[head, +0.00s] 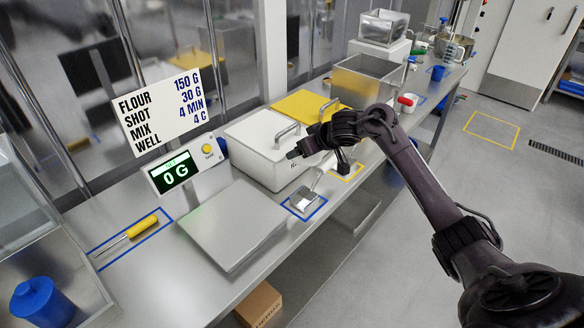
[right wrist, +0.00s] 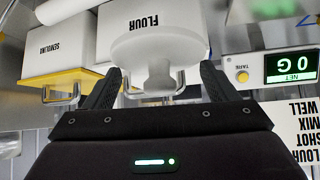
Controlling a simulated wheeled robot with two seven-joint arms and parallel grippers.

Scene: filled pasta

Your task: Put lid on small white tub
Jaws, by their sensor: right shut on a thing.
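My right gripper (right wrist: 158,90) is shut on a white lid (right wrist: 158,50), holding it by its narrow knob between the two fingers in the right wrist view. In the head view my right gripper (head: 322,158) is in front of the large white flour bin (head: 262,150), above the counter. The lid is hard to make out there, white against white. I cannot pick out the small white tub with certainty. A small white vessel with a red part (head: 404,104) stands farther back on the counter. My left gripper is not in view.
A metal scoop (head: 303,199) lies in a blue outline below the gripper. A scale plate (head: 232,225) with a 0 G display (head: 175,172) is to the left. A yellow-lidded bin (head: 308,105) and a steel pan (head: 368,80) stand behind. A yellow-handled tool (head: 141,226) lies at left.

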